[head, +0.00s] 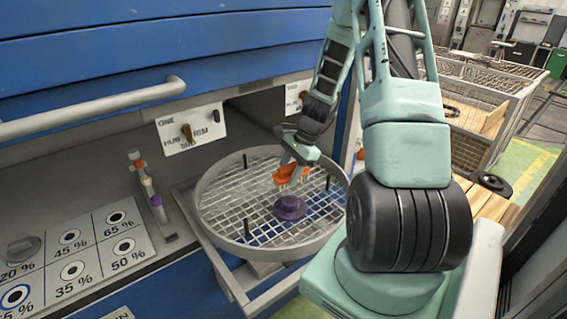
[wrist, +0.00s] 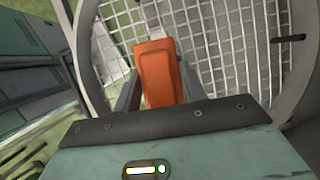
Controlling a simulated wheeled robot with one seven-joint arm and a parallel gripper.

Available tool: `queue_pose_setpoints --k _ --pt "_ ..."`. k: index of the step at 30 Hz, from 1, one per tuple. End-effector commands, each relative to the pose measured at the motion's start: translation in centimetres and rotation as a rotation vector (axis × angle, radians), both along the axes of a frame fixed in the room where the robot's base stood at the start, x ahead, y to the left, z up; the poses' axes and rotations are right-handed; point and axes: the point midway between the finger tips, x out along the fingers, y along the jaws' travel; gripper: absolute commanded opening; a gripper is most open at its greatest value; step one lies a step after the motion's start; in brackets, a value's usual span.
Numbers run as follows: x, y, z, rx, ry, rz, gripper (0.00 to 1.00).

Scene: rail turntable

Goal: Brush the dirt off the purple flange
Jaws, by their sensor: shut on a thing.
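The purple flange (head: 290,207) lies on the wire mesh of the round turntable basket (head: 216,232), near the middle. My gripper (head: 297,160) is shut on an orange brush (head: 291,174), which has pale bristles pointing down. The brush is above and close to the far side of the flange; I cannot tell whether the bristles touch it. In the wrist view the orange brush (wrist: 155,72) sits between the fingers over the mesh, and the flange does not show there. Dirt on the flange is too small to make out.
The basket has a raised grey rim with dark upright pegs (head: 246,228). It sits on a rail frame (head: 213,254) in front of a blue cabinet with a grey handle (head: 95,110). A panel of percentage buttons (head: 85,250) and dial plates (head: 192,130) are at the left and back.

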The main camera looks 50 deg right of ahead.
Motion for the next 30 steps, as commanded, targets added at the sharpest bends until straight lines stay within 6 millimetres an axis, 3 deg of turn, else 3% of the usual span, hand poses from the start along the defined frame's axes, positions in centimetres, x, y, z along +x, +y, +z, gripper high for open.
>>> queue_pose_setpoints --k 8,19,30 --pt "0.0 0.0 -1.8 0.001 0.0 0.0 0.23" --pt "0.0 0.0 -6.2 0.0 0.0 -0.001 0.23" --pt "0.0 0.0 -6.8 0.0 0.0 0.0 0.23"
